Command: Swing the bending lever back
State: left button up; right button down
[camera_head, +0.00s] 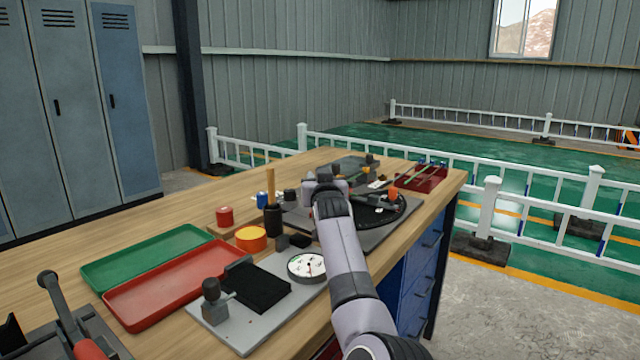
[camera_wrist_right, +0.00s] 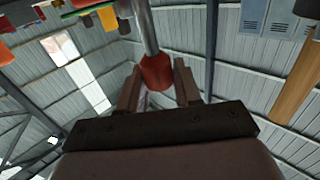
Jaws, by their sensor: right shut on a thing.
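The bending lever shows in the right wrist view as a metal rod (camera_wrist_right: 145,25) with a red grip (camera_wrist_right: 157,72). My right gripper (camera_wrist_right: 158,85) is shut on this red grip, with one finger on each side. In the head view my right gripper (camera_head: 325,182) is over the bench, beside a round black bending plate (camera_head: 378,212). It hides the lever's grip there. An orange-red piece (camera_head: 393,194) stands on the plate. My left gripper is not in view.
The wooden bench (camera_head: 120,235) holds a green tray (camera_head: 140,256), a red tray (camera_head: 175,285), a white round dial (camera_head: 307,266) and an upright wooden handle (camera_head: 270,188). Another lever (camera_head: 55,298) stands at the lower left. White railings (camera_head: 490,205) stand beyond the bench.

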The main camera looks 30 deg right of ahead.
jog(key=shift+r, duration=0.1)
dwell(0.3)
jog(key=c, duration=0.9)
grip_release()
notch_tip(320, 180, up, 20)
jog(key=shift+p, duration=1)
